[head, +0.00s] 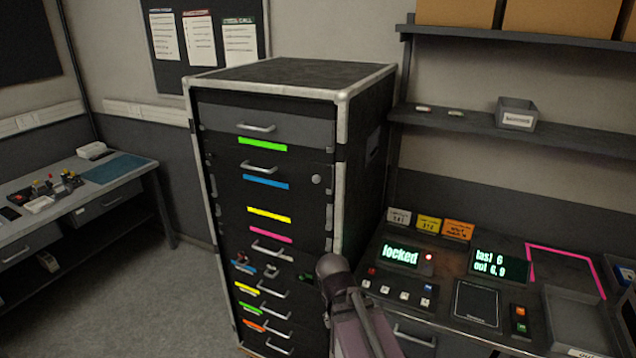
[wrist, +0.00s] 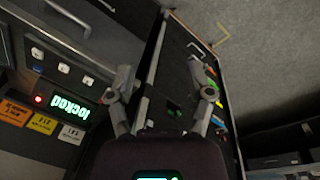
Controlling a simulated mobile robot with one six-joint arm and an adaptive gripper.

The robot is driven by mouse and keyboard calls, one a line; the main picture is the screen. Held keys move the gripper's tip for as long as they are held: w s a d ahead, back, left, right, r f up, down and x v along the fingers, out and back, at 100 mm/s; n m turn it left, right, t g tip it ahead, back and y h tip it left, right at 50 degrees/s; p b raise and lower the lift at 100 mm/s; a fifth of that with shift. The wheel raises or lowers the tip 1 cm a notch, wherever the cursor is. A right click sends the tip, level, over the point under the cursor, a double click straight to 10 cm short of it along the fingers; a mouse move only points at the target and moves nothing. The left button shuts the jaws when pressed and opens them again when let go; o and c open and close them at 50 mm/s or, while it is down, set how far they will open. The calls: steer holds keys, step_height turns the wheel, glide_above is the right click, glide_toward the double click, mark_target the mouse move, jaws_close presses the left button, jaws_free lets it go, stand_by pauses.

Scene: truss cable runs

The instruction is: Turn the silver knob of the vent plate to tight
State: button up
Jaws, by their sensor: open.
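A small round silver knob (head: 316,180) sits at the right end of a dark plate (head: 229,174) on the front of the tall black rack case, level with a blue strip. Its turn position is too small to tell. In the wrist view I cannot make out the knob. My gripper (wrist: 160,78) shows there with its two grey fingers spread apart and nothing between them. The dark side and front of the rack lie beyond the fingers, apart from them. In the head view my arm rises at the lower middle, below and right of the knob, and the gripper's fingers cannot be made out.
The rack (head: 365,180) has several drawers with silver handles and coloured strips. A console desk (head: 450,300) with a "locked" display (head: 400,254) stands close on the right. A shelf (head: 500,128) is above it. A workbench (head: 110,190) stands left, with open floor between.

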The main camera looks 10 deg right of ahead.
steer(key=w+d+r+n+t+h+b, duration=0.1)
steer(key=w+d+r+n+t+h, duration=0.1)
steer(key=w+d+n+h, duration=0.3)
steer(key=n+t+h+b, duration=0.4)
steer(key=n+t+h, duration=0.5)
steer(key=n+t, duration=0.7)
glide_toward(316, 180)
steer(key=s+a+n+g, duration=0.1)
steer(key=s+a+n, duration=0.1)
steer(key=s+a, duration=0.1)
steer(key=shift+s+a+g, duration=0.1)
steer(key=shift+a+g, duration=0.2)
steer(key=shift+g, duration=0.1)
steer(key=shift+d, duration=0.1)
steer(key=p+x, duration=0.5)
steer(key=x, duration=0.8)
steer(key=shift+w+d, duration=0.15)
steer(key=shift+w, duration=0.25)
steer(key=shift+f, duration=0.1)
